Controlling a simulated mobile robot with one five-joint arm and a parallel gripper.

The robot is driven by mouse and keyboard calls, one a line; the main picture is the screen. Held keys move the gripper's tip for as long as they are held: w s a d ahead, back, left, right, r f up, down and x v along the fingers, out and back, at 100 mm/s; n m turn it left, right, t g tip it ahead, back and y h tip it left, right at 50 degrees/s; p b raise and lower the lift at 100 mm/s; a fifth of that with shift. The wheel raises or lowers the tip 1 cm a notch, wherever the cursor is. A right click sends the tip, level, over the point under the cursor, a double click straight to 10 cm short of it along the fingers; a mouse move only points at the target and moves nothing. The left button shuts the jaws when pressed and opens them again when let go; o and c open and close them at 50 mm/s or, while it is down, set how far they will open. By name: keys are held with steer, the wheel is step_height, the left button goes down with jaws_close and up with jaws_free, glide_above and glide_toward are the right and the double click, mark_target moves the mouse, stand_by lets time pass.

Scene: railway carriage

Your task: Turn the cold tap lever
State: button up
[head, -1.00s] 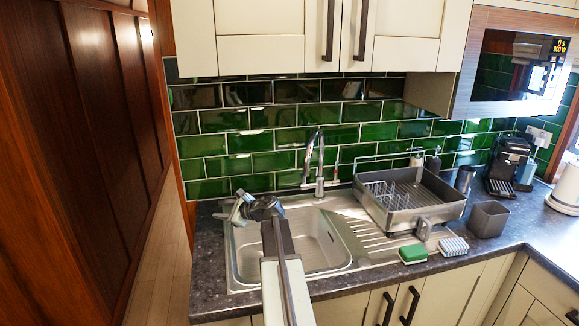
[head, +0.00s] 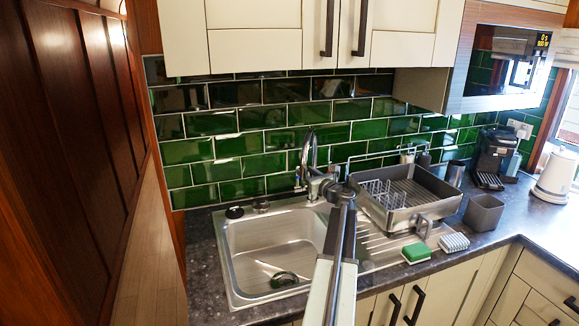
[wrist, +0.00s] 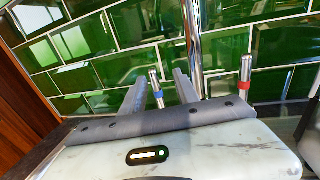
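The chrome tap (head: 311,155) stands behind the sink (head: 232,268); its spout (wrist: 193,40) rises in the middle of the wrist view.
A grey dish rack (head: 405,218) stands right of the tap. A green sponge (head: 416,253), a striped scrubber (head: 453,242) and a grey container (head: 483,212) are on the counter. Green tiles (head: 240,150) close off the back. The sink basin is free.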

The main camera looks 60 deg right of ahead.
steer(key=a+x, duration=0.1)
steer(key=x, duration=0.7)
steer(key=shift+w, duration=0.3)
steer(key=shift+a, duration=0.1)
jaws_close()
steer(key=shift+s, duration=0.1)
stand_by(0.5)
